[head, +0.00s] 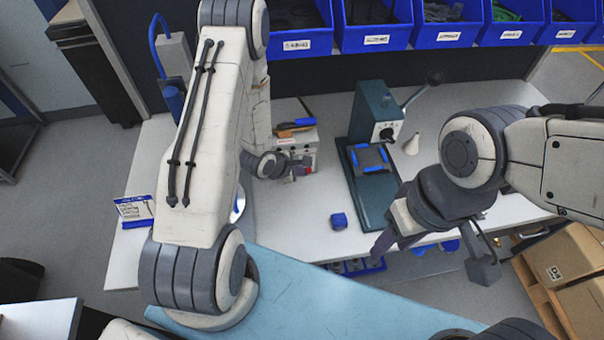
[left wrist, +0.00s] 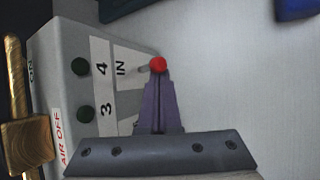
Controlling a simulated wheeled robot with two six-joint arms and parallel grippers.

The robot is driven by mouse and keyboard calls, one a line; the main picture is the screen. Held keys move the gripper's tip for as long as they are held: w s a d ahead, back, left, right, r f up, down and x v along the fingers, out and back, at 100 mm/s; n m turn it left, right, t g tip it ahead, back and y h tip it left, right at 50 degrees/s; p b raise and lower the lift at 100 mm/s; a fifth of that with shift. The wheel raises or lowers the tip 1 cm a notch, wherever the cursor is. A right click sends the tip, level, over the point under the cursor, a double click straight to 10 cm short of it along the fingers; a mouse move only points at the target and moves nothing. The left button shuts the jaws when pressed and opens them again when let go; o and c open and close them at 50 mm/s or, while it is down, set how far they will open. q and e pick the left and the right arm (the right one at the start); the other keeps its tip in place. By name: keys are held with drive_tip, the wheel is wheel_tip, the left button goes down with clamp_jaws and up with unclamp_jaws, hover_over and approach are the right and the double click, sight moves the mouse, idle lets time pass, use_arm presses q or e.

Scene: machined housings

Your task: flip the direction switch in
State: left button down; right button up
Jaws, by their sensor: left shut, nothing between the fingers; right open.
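The direction switch is a short lever with a red ball end (left wrist: 158,65), beside the "IN" label on a grey control box (left wrist: 60,60). In the head view the red end (head: 309,170) shows at the front of the box (head: 307,150). My left gripper (left wrist: 157,75) is shut and empty, its purple-grey fingertips right at the red ball. I cannot tell whether they touch or sit just in front. In the head view my left gripper (head: 293,176) is at the box front. My right gripper (head: 428,262) is open and empty, in front of the bench edge.
A dark green press (head: 366,205) with a lever handle stands right of the box. Blue bins (head: 375,35) line the back. A brass fitting (left wrist: 25,135) shows beside the box.

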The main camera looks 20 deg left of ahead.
use_arm(q)
drive_tip(key=shift+w+r, duration=0.1)
drive_tip(key=shift+w+a+r+p, duration=0.1)
drive_tip(key=shift+r+p, duration=0.7)
drive_tip(key=shift+p, duration=0.05)
drive_tip(key=shift+r+p, duration=0.25)
drive_tip(key=shift+p, duration=0.05)
drive_tip(key=a+p+v, duration=0.1)
drive_tip(key=p+v, duration=0.6)
drive_tip(key=v, duration=0.2)
drive_tip(key=shift+r, duration=0.2)
